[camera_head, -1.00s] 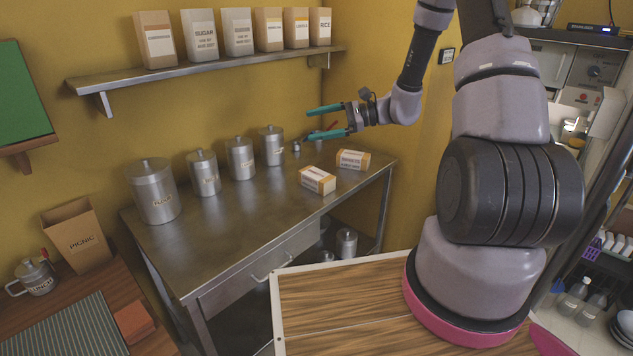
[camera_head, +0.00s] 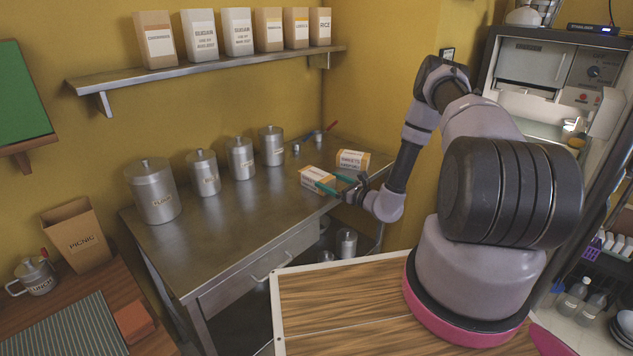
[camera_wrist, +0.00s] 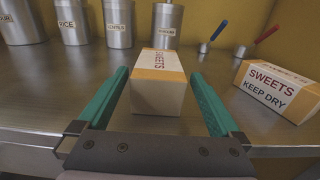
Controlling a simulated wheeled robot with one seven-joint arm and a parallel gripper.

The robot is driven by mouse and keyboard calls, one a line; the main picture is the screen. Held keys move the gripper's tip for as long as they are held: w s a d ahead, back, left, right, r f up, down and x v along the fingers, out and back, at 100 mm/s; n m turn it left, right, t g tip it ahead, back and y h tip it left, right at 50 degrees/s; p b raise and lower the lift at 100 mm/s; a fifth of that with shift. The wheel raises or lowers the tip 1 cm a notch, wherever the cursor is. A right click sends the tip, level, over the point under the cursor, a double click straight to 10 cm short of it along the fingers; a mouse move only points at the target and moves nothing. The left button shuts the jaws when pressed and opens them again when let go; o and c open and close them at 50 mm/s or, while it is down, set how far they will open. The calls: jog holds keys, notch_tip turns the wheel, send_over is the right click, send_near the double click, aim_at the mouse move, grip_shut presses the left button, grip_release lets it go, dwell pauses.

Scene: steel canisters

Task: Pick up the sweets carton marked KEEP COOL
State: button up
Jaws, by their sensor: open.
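One sweets carton (camera_head: 316,178), white and orange, lies on the steel table near its front edge. In the wrist view this carton (camera_wrist: 159,95) appears between my open fingers, with a gap on each side. Its top label reads SWEETS, but I cannot make out the line under it. A second sweets carton (camera_head: 353,160) lies behind it to the right. In the wrist view this second carton (camera_wrist: 274,92) reads SWEETS, KEEP DRY. My gripper (camera_head: 326,180) is open with teal fingers, low over the table at the first carton. It also fills the lower wrist view (camera_wrist: 160,74).
Several steel canisters (camera_head: 153,192) stand in a row along the wall side of the steel table (camera_head: 225,225). A wall shelf (camera_head: 205,68) holds several bags. The table's front left is bare.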

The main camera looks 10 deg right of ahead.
aim_at(316, 174)
jog(key=x, duration=0.6)
jog(key=shift+w+a+r, duration=0.2)
jog(key=shift+a+r, duration=0.05)
grip_shut()
